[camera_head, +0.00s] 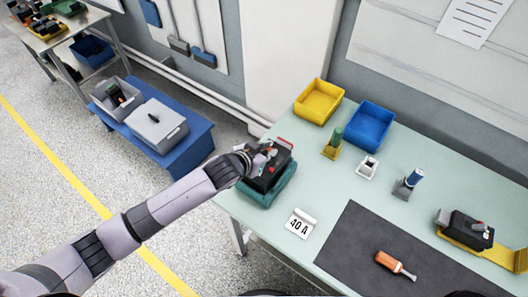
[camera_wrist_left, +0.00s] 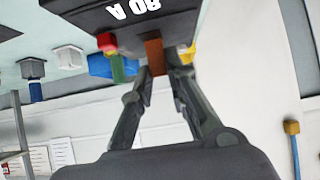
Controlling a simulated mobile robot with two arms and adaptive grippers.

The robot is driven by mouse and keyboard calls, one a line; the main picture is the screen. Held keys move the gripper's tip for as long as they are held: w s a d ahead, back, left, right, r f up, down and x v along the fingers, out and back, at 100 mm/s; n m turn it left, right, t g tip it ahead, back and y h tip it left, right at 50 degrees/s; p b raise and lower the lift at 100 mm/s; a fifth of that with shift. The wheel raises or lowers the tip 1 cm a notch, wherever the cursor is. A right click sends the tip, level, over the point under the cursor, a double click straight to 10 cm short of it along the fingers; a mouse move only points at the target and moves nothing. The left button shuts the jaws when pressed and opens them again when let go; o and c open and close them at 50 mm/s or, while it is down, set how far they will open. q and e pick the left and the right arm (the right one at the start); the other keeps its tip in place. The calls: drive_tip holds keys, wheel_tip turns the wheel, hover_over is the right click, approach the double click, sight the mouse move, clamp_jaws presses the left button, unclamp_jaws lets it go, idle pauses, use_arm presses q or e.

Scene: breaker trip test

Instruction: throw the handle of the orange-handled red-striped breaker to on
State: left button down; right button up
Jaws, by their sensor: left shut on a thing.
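The dark breaker (camera_head: 265,178) sits on a teal block (camera_head: 283,189) at the left end of the green workbench. A bit of red shows on its top. In the left wrist view the breaker's dark body (camera_wrist_left: 95,18) fills the top, with white lettering upside down. Its orange handle (camera_wrist_left: 154,57) stands out between my fingertips. My left gripper (camera_head: 262,158) reaches in from the left over the breaker; in the wrist view its fingers (camera_wrist_left: 163,80) are shut on the handle. The gripper partly hides the breaker in the head view. My right gripper is not in view.
On the bench are a yellow bin (camera_head: 318,100), a blue bin (camera_head: 368,125), a white 40 A card (camera_head: 300,223), a dark mat (camera_head: 350,250) with an orange-handled screwdriver (camera_head: 390,262), and another breaker (camera_head: 468,229) at right. Grey crates (camera_head: 158,128) stand on a low blue bench.

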use_arm(q)
drive_tip(key=shift+w+d+r+g+y, duration=0.15)
drive_tip(key=shift+w+d+g+y, duration=0.5)
drive_tip(key=shift+g, duration=0.35)
drive_tip(key=shift+w+d+f+g+y, duration=0.2)
drive_tip(key=shift+w+g+y, duration=0.2)
drive_tip(key=shift+g+y, duration=0.5)
drive_tip(key=c, duration=1.6)
unclamp_jaws()
drive_tip(key=shift+w, duration=0.1)
drive_tip(key=shift+o, duration=0.2)
drive_tip(key=v, duration=1.2)
drive_tip(key=shift+w, duration=0.1)
